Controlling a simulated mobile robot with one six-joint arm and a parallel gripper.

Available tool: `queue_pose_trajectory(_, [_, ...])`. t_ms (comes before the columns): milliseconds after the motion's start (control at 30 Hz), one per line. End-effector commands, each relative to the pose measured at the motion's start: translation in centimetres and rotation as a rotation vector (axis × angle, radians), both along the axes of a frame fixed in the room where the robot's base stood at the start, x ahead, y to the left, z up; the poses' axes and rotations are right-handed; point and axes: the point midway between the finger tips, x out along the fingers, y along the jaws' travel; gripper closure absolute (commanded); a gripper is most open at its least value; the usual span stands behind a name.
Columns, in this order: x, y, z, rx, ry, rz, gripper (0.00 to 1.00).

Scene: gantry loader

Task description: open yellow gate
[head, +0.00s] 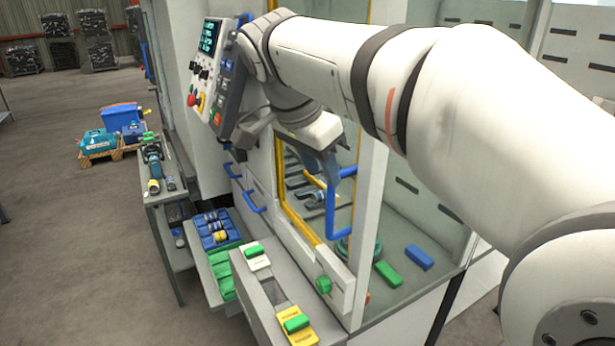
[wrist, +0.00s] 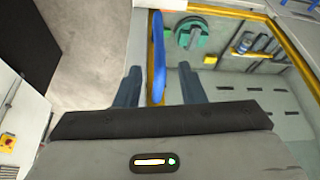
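The yellow gate (head: 288,207) is a yellow-edged frame in the front of the machine. Its yellow edges also show in the wrist view (wrist: 294,47). A blue bar handle (head: 331,220) stands upright on the gate's right side. In the wrist view the blue handle (wrist: 158,45) runs down toward the space between my fingers. My gripper (head: 334,168) is by the handle's upper end and hides part of it. In the wrist view my gripper (wrist: 157,88) has its two fingers apart, one on each side of the handle's line. I cannot tell whether either finger touches it.
A control panel (head: 207,62) is on the left. Blue-handled drawers (head: 232,170), a tray of parts (head: 215,228) and a ledge with green and yellow blocks (head: 297,323) stand below. A green round part (wrist: 196,37) shows inside the machine. Open floor (head: 80,230) lies left.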

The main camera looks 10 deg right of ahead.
Motion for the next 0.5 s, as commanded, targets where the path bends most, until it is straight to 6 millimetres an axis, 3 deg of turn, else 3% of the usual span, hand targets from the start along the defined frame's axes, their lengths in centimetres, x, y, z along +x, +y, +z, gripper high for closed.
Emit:
queue_pose_trajectory(300, [0.8,-1.7,-4.5,0.0,0.003,-0.001,0.64])
queue_pose_trajectory(500, [1.2,-2.3,-6.4,0.001,0.001,0.001,0.64])
